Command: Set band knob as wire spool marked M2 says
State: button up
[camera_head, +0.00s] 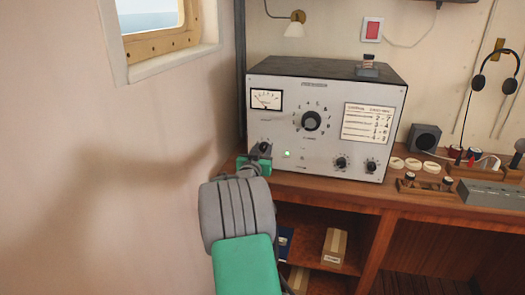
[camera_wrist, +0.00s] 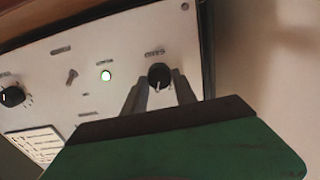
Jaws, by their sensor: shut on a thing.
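A grey radio set (camera_head: 325,120) stands on the wooden desk. My gripper (camera_head: 262,152) is at the small black knob (camera_head: 264,146) low on the left of its front. In the wrist view my gripper (camera_wrist: 158,92) has its fingers on either side of this knob (camera_wrist: 159,74), shut on it; a pale pointer mark shows. A large dial knob (camera_head: 311,121) with numbers around it is in the middle. Two small knobs (camera_head: 342,163) are low on the right. Wire spools (camera_head: 409,179) stand in a rack; no M2 mark is readable. Knob labels are too small to read.
A lit green lamp (camera_head: 287,154) is right of the held knob. A printed card (camera_head: 368,123) is on the front. A spool-like thing (camera_head: 368,63) sits on top. Pale discs (camera_head: 413,164), a black speaker box (camera_head: 424,138) and a grey box (camera_head: 490,194) are right. The wall is close left.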

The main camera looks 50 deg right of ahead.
jog(key=shift+n, duration=0.3)
grip_shut()
jog(key=n+b, duration=0.2)
jog(key=n, duration=0.1)
jog(key=shift+w+f+b, duration=0.1)
jog(key=shift+f+b, duration=0.05)
jog(key=shift+b, duration=0.15)
jog(key=n+b, duration=0.1)
jog(key=n, duration=0.4)
jog(key=shift+b, duration=0.3)
jog(key=o, duration=1.2)
grip_release()
jog(key=shift+c, duration=0.2)
jog(key=shift+a, duration=0.1)
jog(key=b+v, duration=0.1)
jog(key=v, duration=0.6)
jog(key=shift+a, duration=0.35)
